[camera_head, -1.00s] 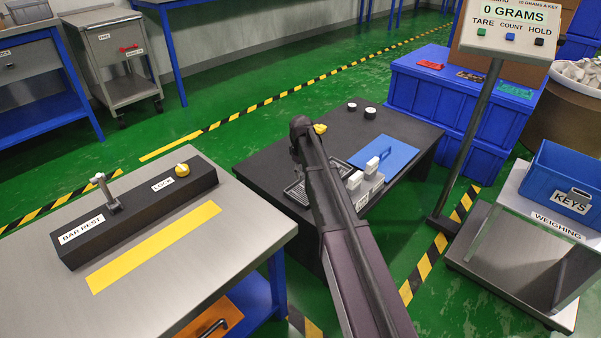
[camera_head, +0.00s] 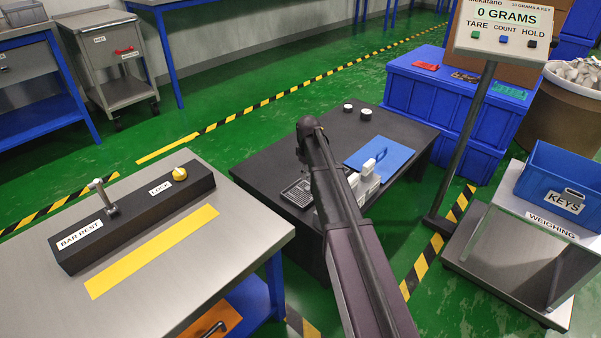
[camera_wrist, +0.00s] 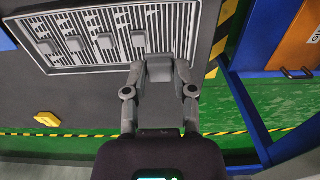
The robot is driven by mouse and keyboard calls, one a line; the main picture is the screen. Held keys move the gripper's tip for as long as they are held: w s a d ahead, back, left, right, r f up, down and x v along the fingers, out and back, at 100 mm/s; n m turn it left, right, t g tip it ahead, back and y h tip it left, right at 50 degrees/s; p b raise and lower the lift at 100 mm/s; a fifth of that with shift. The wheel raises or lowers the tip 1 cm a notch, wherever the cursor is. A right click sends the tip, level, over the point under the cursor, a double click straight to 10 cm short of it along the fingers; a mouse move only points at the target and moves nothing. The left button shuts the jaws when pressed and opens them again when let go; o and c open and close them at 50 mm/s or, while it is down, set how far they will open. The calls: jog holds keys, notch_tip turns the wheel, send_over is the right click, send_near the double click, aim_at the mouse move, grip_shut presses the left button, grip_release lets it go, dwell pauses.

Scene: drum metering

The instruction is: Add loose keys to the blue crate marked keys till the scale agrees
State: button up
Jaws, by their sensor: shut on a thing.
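The blue crate marked KEYS (camera_head: 535,186) stands at the back of the scale platform marked WEIGHING (camera_head: 500,245). Its inside bottom is hidden. The scale display (camera_head: 506,17) reads 0 GRAMS, with TARE, COUNT and HOLD buttons below it. In the wrist view my gripper (camera_wrist: 160,78) is shut on a grey key (camera_wrist: 160,68) at the edge of a ribbed tray (camera_wrist: 190,22). Several similar grey keys (camera_wrist: 106,42) sit on that tray. I cannot tell whether the held key touches the tray. In the head view my arm hides the fingers.
A drum (camera_head: 545,115) of pale pieces stands far right. The scale's post (camera_head: 465,145) rises between table and platform. A bench with a bar rest (camera_head: 130,222) is left.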

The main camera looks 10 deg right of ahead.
jog(key=s+d+r+p, duration=0.4)
jog(key=d, duration=0.9)
jog(key=s+d+r+p, duration=0.4)
jog(key=d, duration=1)
jog(key=s+d+r+p, duration=0.4)
jog(key=s+d, duration=0.1)
jog(key=d, duration=0.9)
jog(key=shift+r, duration=0.15)
jog(key=s+d+r+p, duration=0.1)
jog(key=s+d, duration=0.3)
jog(key=d, duration=1)
jog(key=s+d+r+p, duration=0.2)
jog(key=s+d, duration=0.2)
jog(key=d, duration=1)
jog(key=s+d+r+p, duration=0.1)
jog(key=s+d, duration=0.4)
jog(key=d, duration=0.8)
jog(key=shift+d+r+p, duration=0.4)
jog(key=shift+r, duration=0.05)
jog(key=shift+s+d, duration=0.2)
jog(key=shift+d, duration=0.25)
jog(key=shift+s+d, duration=0.2)
jog(key=shift+d, duration=0.25)
jog(key=shift+f, duration=0.1)
